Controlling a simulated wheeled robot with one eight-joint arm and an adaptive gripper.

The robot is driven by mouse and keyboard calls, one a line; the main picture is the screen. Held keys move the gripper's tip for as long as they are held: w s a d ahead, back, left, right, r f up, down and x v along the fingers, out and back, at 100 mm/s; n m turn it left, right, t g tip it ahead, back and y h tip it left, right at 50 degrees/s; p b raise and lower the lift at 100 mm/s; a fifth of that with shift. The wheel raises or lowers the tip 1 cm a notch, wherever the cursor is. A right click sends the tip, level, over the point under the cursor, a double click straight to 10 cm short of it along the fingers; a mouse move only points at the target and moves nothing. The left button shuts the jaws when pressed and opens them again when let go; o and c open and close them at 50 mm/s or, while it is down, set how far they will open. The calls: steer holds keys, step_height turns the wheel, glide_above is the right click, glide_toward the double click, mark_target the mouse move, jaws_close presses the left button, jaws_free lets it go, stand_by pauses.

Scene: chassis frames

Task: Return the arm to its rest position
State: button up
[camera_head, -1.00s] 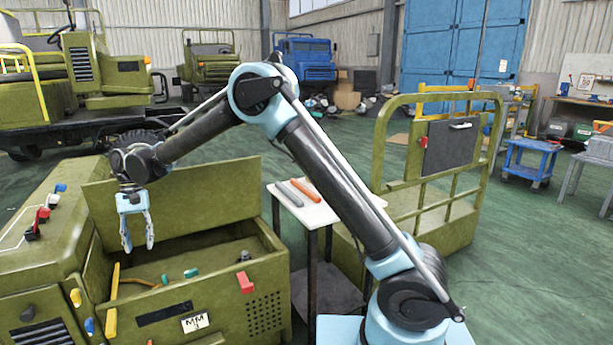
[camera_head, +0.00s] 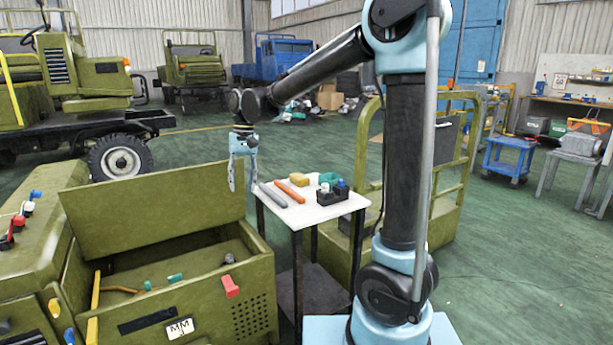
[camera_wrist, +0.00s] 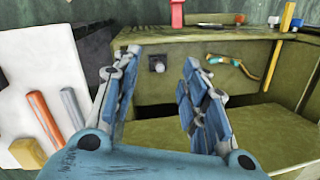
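My gripper (camera_head: 242,184) hangs fingers-down in the head view, between the olive box's raised lid and the small white table. In the wrist view my gripper (camera_wrist: 160,62) has its two blue fingers apart with nothing held between them. My arm is bent, with the upper link upright and the forearm reaching to the left.
The open olive box (camera_head: 250,277) lies lower left, with a red clip (camera_head: 230,286) on its rim. The white table (camera_head: 310,214) holds grey and orange tools (camera_head: 291,190), a yellow block (camera_head: 299,180) and a black holder (camera_head: 333,195). An olive railing stands behind my arm.

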steer(key=s+d+f+m+t, duration=0.1)
steer(key=s+d, duration=0.2)
steer(key=d, duration=1)
steer(key=s+d+m+t, duration=0.1)
steer(key=s+d, duration=0.3)
steer(key=d, duration=0.8)
steer(key=s+d+f+m+t, duration=0.1)
steer(key=s+d+f, duration=1.1)
steer(key=d, duration=0.2)
steer(key=shift+d+t+h, duration=0.25)
steer(key=shift+t+h, duration=0.15)
steer(key=shift+s+f, duration=0.1)
steer(key=shift+c, duration=0.8)
steer(key=shift+s, duration=0.1)
